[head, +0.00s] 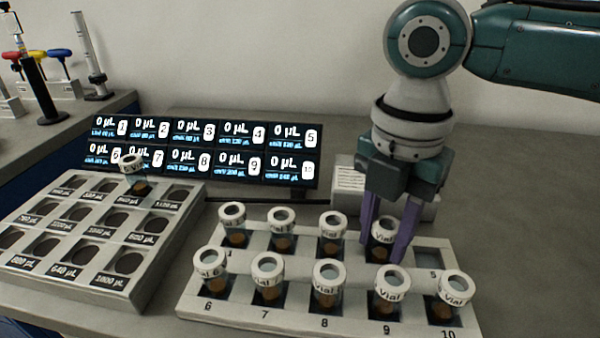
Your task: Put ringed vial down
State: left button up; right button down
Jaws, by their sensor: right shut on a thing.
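My right gripper (388,250) reaches down from the upper right, its purple fingers on either side of a vial (383,232) at the back row of the white numbered rack (200,303). It is shut on this vial, which has a white ring-shaped cap marked "Vial" and dark content. The vial stands upright at the fourth back place; its lower part is partly hidden, so I cannot tell whether it is fully seated. The fifth back place (428,257) beside it is empty. My left gripper is not in view.
Several similar vials fill the other rack places, close to my fingers. At left, a grey tray (70,273) with µL-labelled round wells holds one vial (133,175). A display panel (205,150) reads 0 µL in every cell. A pale box (348,180) stands behind the rack. Bench at right is clear.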

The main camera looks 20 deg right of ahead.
aim_at(387, 224)
jog(key=c, duration=0.5)
grip_release()
jog(key=shift+f, duration=0.1)
jog(key=shift+r, duration=0.4)
notch_tip(387, 224, up, 11)
jog(key=shift+w+f+p, duration=0.1)
jog(key=shift+p, duration=0.75)
jog(key=shift+r, duration=0.4)
